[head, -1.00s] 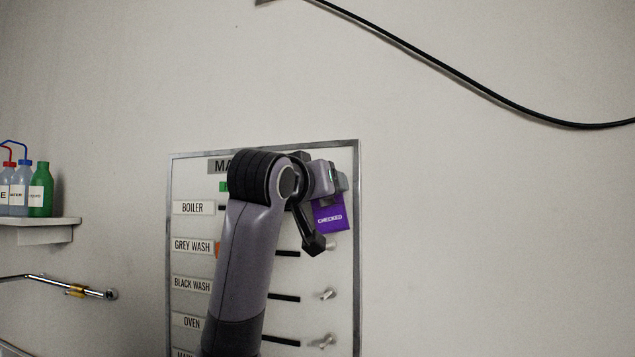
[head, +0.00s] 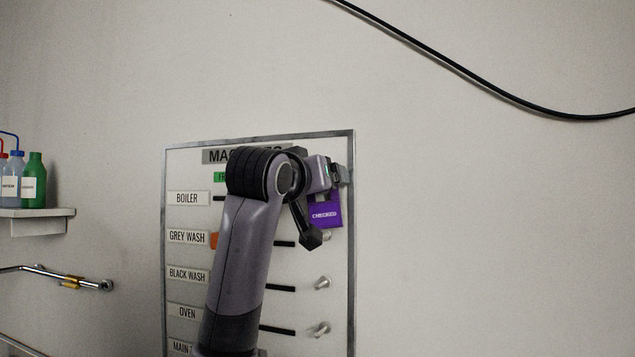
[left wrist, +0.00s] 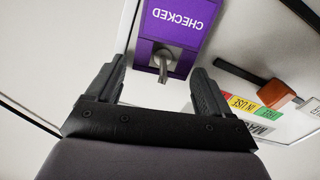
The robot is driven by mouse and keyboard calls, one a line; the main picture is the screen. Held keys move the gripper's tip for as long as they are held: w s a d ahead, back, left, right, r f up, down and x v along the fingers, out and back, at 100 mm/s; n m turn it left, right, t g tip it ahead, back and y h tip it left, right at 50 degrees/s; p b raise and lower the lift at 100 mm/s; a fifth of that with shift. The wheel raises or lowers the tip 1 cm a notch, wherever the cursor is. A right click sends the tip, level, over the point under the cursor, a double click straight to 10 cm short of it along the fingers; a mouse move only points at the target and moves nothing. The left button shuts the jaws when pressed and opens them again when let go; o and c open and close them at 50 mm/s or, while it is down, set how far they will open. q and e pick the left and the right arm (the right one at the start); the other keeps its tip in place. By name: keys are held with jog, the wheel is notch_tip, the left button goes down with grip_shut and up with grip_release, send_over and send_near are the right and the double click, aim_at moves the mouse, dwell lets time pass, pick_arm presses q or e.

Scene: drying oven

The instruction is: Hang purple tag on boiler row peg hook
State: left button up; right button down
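The purple tag (head: 325,211) reads CHECKED and hangs upright at the right of the board, about level with the boiler label (head: 188,198). In the left wrist view the tag (left wrist: 178,20) has a metal peg hook (left wrist: 166,64) sticking out through its top part. My left gripper (left wrist: 157,72) is open, its two fingers on either side of the peg, with a gap to each and nothing held. In the head view the left gripper (head: 340,174) is just above the tag. My left arm hides the middle of the board. My right gripper is out of view.
The framed board (head: 342,265) has lower peg hooks (head: 322,283) and black slots. An orange slider (left wrist: 276,92) shows beside a coloured legend (left wrist: 243,104). A shelf (head: 40,213) with bottles and a metal pipe (head: 50,272) are at left. A black cable (head: 480,72) crosses the wall.

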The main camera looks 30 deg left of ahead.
pick_arm(q)
jog(key=shift+o, duration=0.2)
jog(key=shift+s, duration=0.1)
jog(key=shift+s, duration=0.25)
jog(key=b+v, duration=0.2)
jog(key=v, duration=0.4)
jog(key=shift+s, duration=0.25)
